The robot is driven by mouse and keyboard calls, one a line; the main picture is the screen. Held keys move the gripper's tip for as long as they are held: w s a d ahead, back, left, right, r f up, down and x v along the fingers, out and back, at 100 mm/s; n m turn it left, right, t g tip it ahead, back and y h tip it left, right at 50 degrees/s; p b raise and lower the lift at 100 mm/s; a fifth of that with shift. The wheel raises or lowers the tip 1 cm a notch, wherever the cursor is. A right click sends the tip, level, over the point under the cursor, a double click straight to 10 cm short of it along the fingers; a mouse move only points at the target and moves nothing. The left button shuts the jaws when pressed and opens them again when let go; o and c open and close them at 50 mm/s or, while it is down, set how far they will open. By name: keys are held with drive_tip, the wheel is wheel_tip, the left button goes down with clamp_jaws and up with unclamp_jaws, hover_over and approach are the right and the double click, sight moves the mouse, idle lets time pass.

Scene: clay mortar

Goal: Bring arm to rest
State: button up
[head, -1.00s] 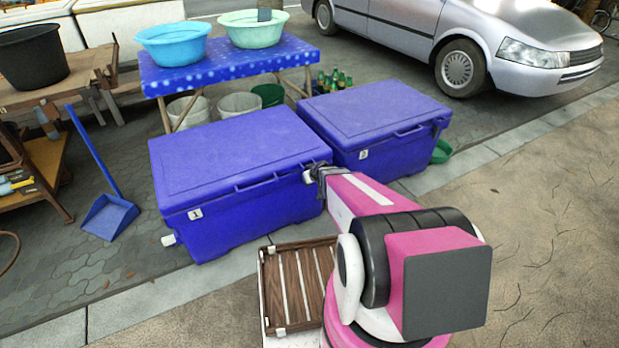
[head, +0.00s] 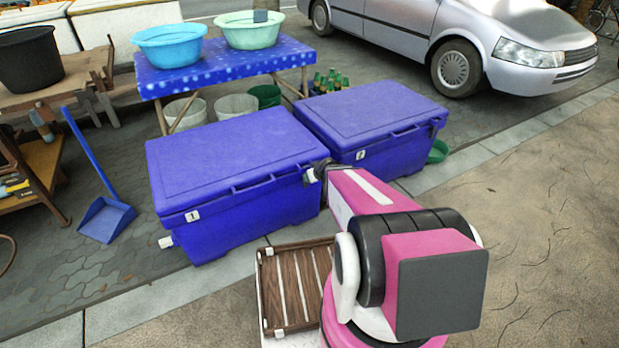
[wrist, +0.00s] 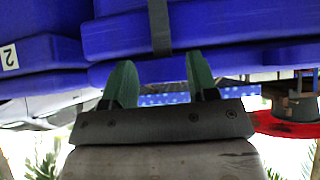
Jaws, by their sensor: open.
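My arm reaches forward over the slatted wooden rack in the head view, its pink link ending near the two blue coolers. In the wrist view my gripper (wrist: 160,68) shows two green fingers spread apart, with nothing between them. Blue cooler 1 (head: 235,155) stands left of the arm's end, lid shut. Blue cooler 2 (head: 370,115) stands behind and to the right, lid shut. Blue cooler surfaces with a dark strap (wrist: 160,28) fill the top of the wrist view.
The slatted wooden rack (head: 268,294) lies beside my arm's base. A blue table (head: 225,65) holds a blue basin (head: 168,46) and a green basin (head: 249,30). A blue dustpan (head: 106,219) stands left. A silver car (head: 470,40) is at back right. The right pavement is clear.

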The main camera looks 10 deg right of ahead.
drive_tip(key=shift+v, duration=1.1)
drive_tip(key=s+a+r+m+g+h, duration=0.1)
drive_tip(key=s+r+g, duration=0.3)
drive_tip(key=s, duration=0.3)
drive_tip(key=s+a+r+m+g+h, duration=0.1)
drive_tip(key=s+r+m+g, duration=0.1)
drive_tip(key=s+r+g, duration=0.2)
drive_tip(key=s+r, duration=0.1)
drive_tip(key=s, duration=0.2)
drive_tip(key=shift+s+m+g+h, duration=0.15)
drive_tip(key=shift+m+g+h, duration=0.15)
